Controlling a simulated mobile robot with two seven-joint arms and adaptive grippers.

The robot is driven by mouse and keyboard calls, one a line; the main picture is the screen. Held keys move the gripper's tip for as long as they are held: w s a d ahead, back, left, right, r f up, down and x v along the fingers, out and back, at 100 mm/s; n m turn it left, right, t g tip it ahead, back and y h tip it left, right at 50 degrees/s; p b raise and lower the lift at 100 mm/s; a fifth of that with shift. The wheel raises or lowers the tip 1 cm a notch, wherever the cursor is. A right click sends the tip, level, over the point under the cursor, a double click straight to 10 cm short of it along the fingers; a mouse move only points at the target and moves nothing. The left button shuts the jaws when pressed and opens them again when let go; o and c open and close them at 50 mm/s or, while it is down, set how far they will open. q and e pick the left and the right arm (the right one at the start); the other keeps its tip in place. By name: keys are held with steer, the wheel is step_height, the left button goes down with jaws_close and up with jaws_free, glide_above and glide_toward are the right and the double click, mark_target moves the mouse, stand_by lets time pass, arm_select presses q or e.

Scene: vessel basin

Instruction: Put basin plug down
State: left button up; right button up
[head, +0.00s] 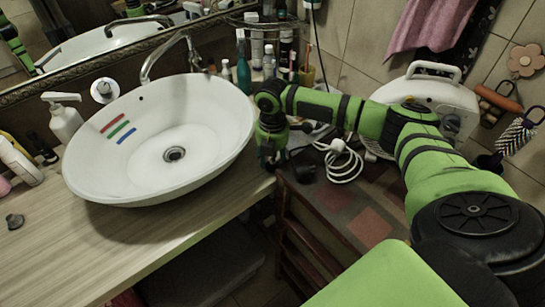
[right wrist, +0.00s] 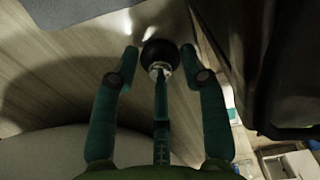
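The white oval basin (head: 190,115) stands on the wood counter, with a metal drain (head: 174,154) at its bottom. A small dark plug-like piece (head: 14,221) lies on the counter at the far left of the head view. My right gripper (head: 268,160) points down just beyond the basin's right rim. In the right wrist view, its fingers (right wrist: 160,62) are spread either side of a dark round piece with a shiny metal end (right wrist: 161,54). Gaps show beside both outer fingers; I cannot tell whether the middle finger touches it. My left gripper is not in view.
A faucet (head: 170,48) and several bottles stand behind the basin. A white soap dispenser (head: 62,118) is at its left. A white cable (head: 342,162) and a white appliance (head: 432,95) lie to the right. The front counter is mostly clear.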

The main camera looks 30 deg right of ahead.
mark_target(272, 160)
step_height(272, 160, up, 12)
steer(key=b, duration=0.2)
steer(key=shift+r, duration=0.2)
stand_by(0.7)
